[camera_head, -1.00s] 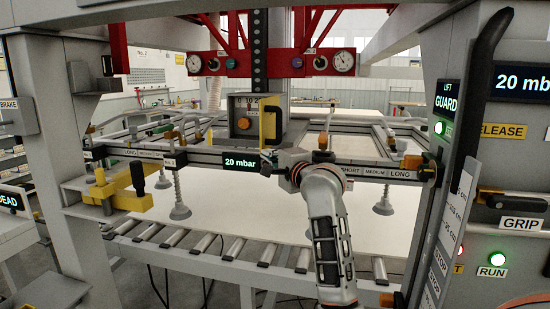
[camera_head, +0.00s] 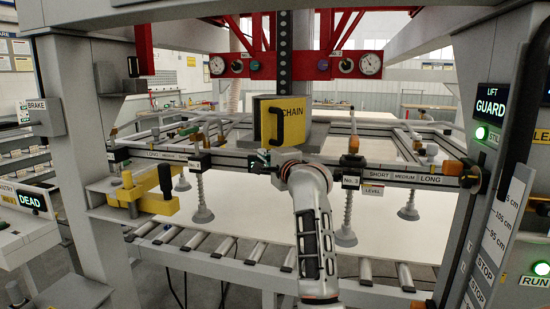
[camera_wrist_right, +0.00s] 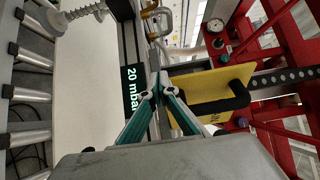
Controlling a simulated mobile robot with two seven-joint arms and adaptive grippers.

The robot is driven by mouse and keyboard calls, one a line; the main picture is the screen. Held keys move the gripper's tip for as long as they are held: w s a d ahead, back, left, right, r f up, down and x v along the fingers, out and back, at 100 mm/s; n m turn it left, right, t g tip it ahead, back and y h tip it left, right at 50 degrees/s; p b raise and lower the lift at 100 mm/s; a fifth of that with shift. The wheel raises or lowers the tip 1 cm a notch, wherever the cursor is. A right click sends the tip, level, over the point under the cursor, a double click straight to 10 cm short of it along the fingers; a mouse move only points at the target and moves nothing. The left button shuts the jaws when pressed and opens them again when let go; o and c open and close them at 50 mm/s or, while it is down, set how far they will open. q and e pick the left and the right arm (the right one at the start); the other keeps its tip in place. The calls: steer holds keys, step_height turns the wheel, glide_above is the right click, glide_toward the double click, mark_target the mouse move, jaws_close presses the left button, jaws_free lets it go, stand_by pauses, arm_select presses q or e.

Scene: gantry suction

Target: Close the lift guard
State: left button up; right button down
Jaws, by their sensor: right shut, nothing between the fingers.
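The lift guard is a yellow panel (camera_head: 265,118) marked CHAIN, with a black bar handle. It covers the front of the grey box on the mast in the head view; I cannot tell whether it sits fully flush. In the right wrist view the yellow panel (camera_wrist_right: 205,88) and its handle lie just right of my fingers. My right gripper (camera_head: 260,160) is shut and empty, just below the panel. Its teal fingers (camera_wrist_right: 160,84) meet at the tips in the wrist view; contact with the panel is unclear. My left gripper is out of view.
A LIFT GUARD display (camera_head: 491,103) with a lit green lamp is on the right post. Suction cups (camera_head: 345,235) hang from the frame over a pale sheet and rollers (camera_head: 290,260). A yellow clamp (camera_head: 150,197) is at left. Red gauge beams (camera_head: 345,66) are above.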

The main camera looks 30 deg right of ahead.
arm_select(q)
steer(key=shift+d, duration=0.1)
arm_select(e)
steer(key=w, duration=1.3)
steer(key=shift+w+a, duration=0.2)
steer(key=shift+w, duration=0.2)
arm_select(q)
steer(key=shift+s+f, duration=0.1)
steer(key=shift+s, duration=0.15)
arm_select(e)
steer(key=shift+s, duration=0.15)
